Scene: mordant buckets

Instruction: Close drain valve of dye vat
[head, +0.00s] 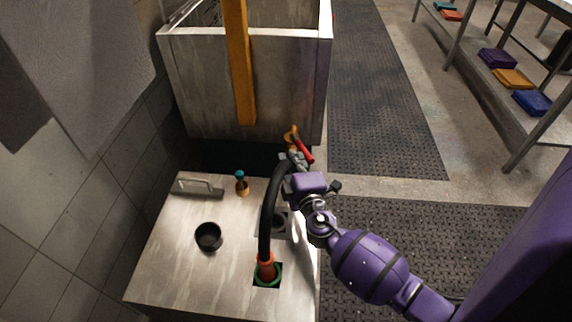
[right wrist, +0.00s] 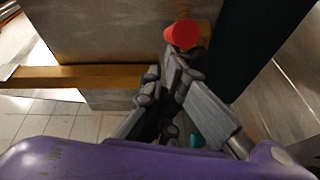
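The dye vat (head: 205,90) is a big grey box at the top of the head view. Its drain valve (head: 291,137) is brass-coloured, low at the vat's front right, with a red lever handle (head: 304,151). In the right wrist view the red handle end (right wrist: 183,34) shows just beyond the fingertips. My right gripper (head: 294,160) is close beside the valve and handle; I cannot tell whether it touches. Its grey fingers (right wrist: 166,80) are near each other, and their closure is unclear. My left gripper is not in view.
A black hose (head: 268,215) runs from near the valve to an orange fitting (head: 265,268) in the pale bench (head: 160,265). An orange beam (head: 239,60) crosses the vat front.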

